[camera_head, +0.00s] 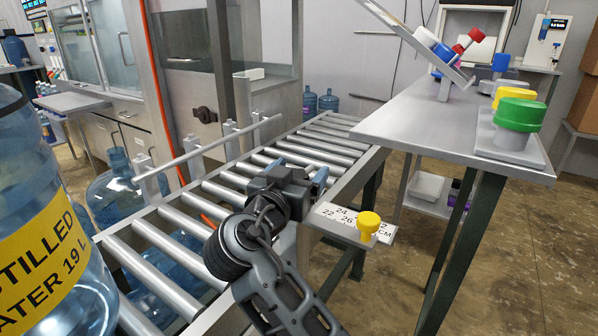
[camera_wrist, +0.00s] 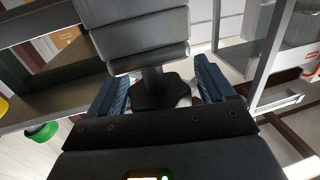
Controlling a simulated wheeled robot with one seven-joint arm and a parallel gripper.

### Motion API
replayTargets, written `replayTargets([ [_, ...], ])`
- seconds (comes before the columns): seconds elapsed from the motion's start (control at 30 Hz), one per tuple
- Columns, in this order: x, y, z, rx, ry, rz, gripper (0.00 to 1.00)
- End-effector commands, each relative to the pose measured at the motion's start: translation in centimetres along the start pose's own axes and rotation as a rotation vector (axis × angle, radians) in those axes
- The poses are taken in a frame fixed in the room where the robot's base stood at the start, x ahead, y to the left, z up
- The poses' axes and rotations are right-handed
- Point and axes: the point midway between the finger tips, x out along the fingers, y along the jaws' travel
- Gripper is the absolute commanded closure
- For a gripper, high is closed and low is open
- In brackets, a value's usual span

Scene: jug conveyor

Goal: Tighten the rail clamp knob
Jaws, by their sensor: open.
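A yellow knob (camera_head: 368,224) stands upright on a pale plate with printed centimetre numbers (camera_head: 335,222) at the right side of the conveyor. It looks like the clamp knob, and no gripper part touches it. My gripper (camera_head: 300,176) is above the conveyor rollers, up and left of the knob and apart from it. In the wrist view, the blue-padded fingers of my gripper (camera_wrist: 160,86) are spread wide. A dark faceted shape (camera_wrist: 160,90) shows between them; I cannot tell its depth or whether it is part of me. The yellow clamp knob cannot be made out between the fingers.
The roller conveyor (camera_head: 170,243) runs away from me, with a guide rail (camera_head: 200,152) on its left. A large water jug (camera_head: 50,225) stands at near left. A grey table (camera_head: 425,125) at right carries a green-capped fixture (camera_head: 518,113).

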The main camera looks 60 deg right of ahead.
Motion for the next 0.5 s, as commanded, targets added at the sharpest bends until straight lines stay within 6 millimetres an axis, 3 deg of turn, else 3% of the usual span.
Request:
replayTargets([
  [0.17, 0.02, 0.01, 0.02, 0.000, 0.000, 0.000, 0.18],
  [0.5, 0.00, 0.02, 0.02, 0.000, 0.000, 0.001, 0.50],
])
